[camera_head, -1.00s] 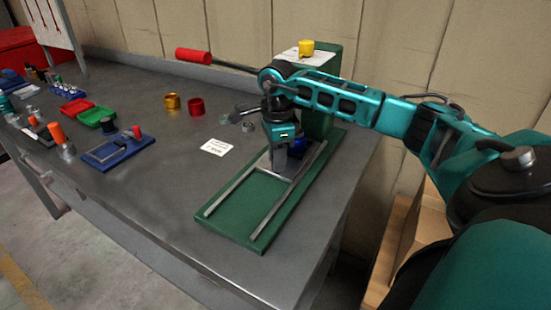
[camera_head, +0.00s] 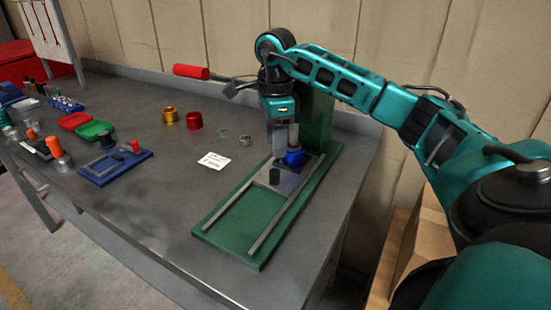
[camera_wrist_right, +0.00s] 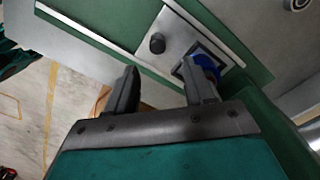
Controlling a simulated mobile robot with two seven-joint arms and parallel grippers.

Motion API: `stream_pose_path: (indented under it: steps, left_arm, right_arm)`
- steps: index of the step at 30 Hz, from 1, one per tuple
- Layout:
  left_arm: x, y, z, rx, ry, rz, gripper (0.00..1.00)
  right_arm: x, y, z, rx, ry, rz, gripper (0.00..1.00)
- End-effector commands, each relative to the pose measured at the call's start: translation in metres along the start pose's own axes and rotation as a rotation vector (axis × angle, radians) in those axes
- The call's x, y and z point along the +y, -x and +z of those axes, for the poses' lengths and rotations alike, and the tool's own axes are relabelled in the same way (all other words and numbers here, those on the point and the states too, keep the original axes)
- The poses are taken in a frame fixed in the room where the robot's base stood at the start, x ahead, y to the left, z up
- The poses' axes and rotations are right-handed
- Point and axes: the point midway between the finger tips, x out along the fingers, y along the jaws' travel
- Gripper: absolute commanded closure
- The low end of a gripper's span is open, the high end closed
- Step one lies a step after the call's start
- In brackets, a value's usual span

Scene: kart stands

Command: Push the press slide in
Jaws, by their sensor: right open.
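The press has a green base (camera_head: 222,232) with two light rails and a green column (camera_head: 318,122) at its back. Its grey metal slide (camera_head: 290,182) lies between the rails at the column end, with a black knob (camera_head: 274,175) at its front. A blue round part (camera_head: 294,157) sits on the slide behind the knob. My right gripper (camera_head: 281,150) is open and empty above the slide. The wrist view shows the slide (camera_wrist_right: 178,28), the knob (camera_wrist_right: 157,43) and the blue part (camera_wrist_right: 208,64), partly hidden by one finger. My left gripper is out of view.
The press lever's red handle (camera_head: 191,71) sticks out to the left. Gold (camera_head: 170,116) and red (camera_head: 194,120) rings, small metal rings and a white card (camera_head: 214,160) lie left of the press. A blue fixture (camera_head: 115,163) and trays stand further left.

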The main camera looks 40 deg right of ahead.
Motion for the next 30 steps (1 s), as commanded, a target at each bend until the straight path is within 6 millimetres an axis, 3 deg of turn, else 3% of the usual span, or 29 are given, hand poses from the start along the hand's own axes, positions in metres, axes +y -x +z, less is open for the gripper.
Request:
stream_pose_path:
  steps: [3,9,30]
  left_arm:
    - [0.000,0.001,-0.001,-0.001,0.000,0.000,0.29]
    - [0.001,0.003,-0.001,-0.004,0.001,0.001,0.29]
    - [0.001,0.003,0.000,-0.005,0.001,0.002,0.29]
  right_arm:
    - [-0.001,0.023,0.000,-0.002,0.000,-0.003,0.47]
    - [0.000,0.042,0.000,0.000,-0.002,-0.001,0.47]
    - [0.000,0.043,0.000,0.000,-0.001,0.000,0.47]
